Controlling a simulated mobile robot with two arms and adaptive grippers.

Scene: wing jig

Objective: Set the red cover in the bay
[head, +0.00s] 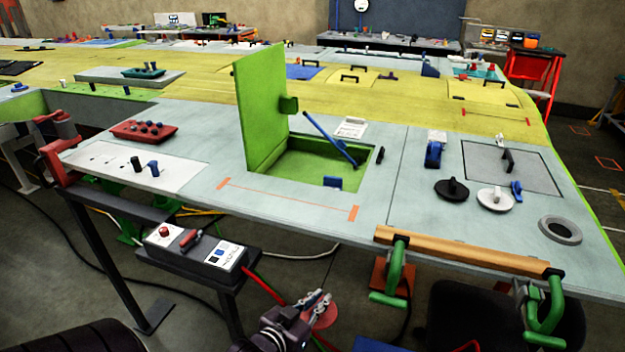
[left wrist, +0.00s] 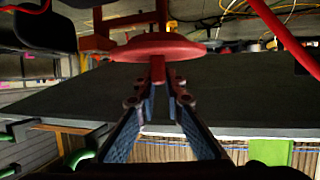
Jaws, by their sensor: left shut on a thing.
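The red cover (head: 325,317) is a round disc with a short stem. My left gripper (head: 318,298) is shut on it at the bottom of the head view, in front of the wing panel and below its front edge. In the left wrist view the red cover (left wrist: 158,48) has its stem between the fingertips (left wrist: 158,84), its disc beyond them. An open green-lined bay (head: 310,168) is sunk in the panel, its green lid (head: 262,105) standing upright on the left. A grey ring (head: 560,230) around a round opening lies at the panel's right. My right gripper is not seen.
A blue rod (head: 328,137) leans across the bay. Black (head: 451,190) and white (head: 494,199) round covers lie on the panel. A wooden bar (head: 465,252) with green clamps (head: 394,270) lines the front edge. A control box (head: 196,250) stands left of the gripper.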

